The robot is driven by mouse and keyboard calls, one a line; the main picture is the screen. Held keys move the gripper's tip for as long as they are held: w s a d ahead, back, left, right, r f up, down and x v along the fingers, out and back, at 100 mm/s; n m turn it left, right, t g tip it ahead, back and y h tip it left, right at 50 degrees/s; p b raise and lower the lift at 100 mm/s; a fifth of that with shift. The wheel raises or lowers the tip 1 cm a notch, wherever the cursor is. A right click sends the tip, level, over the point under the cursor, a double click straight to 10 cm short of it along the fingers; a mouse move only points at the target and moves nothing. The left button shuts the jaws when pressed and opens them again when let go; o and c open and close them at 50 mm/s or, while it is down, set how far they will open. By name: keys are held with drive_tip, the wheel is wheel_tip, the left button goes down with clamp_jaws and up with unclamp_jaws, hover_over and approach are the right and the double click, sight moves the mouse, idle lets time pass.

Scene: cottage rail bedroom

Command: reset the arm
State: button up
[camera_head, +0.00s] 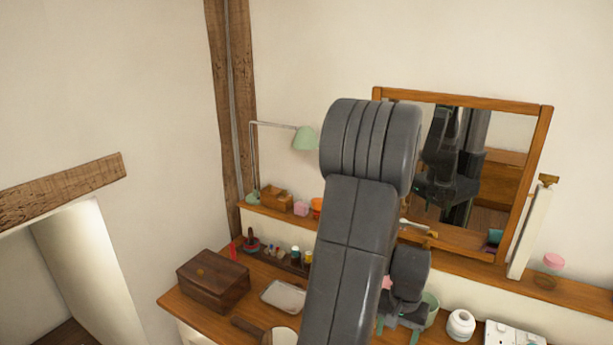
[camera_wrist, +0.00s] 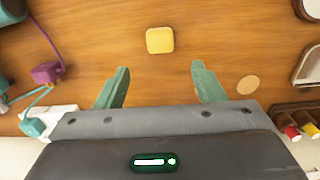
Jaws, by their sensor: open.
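My gripper (camera_wrist: 159,88) shows in the wrist view with its two green fingers spread apart. It is open, with nothing between the fingers. A yellow block (camera_wrist: 160,40) lies on the wooden desk top beyond the fingertips, roughly centred between them and apart from them. In the head view my arm rises across the middle of the picture. My gripper (camera_head: 398,335) is low there, over the desk (camera_head: 190,300), with its fingertips partly cut off by the frame edge.
A dark wooden box (camera_head: 213,280) and a tray (camera_head: 284,297) stand left of my arm. A framed mirror (camera_head: 544,130) and a shelf (camera_head: 560,292) are behind it. A white jar (camera_head: 461,325) stands right of my gripper. A purple item (camera_wrist: 47,72) lies left in the wrist view.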

wheel_tip(320, 180, down, 10)
drive_tip(key=shift+f+p, duration=0.25)
drive_tip(key=shift+p, duration=0.3)
drive_tip(key=shift+r, duration=0.15)
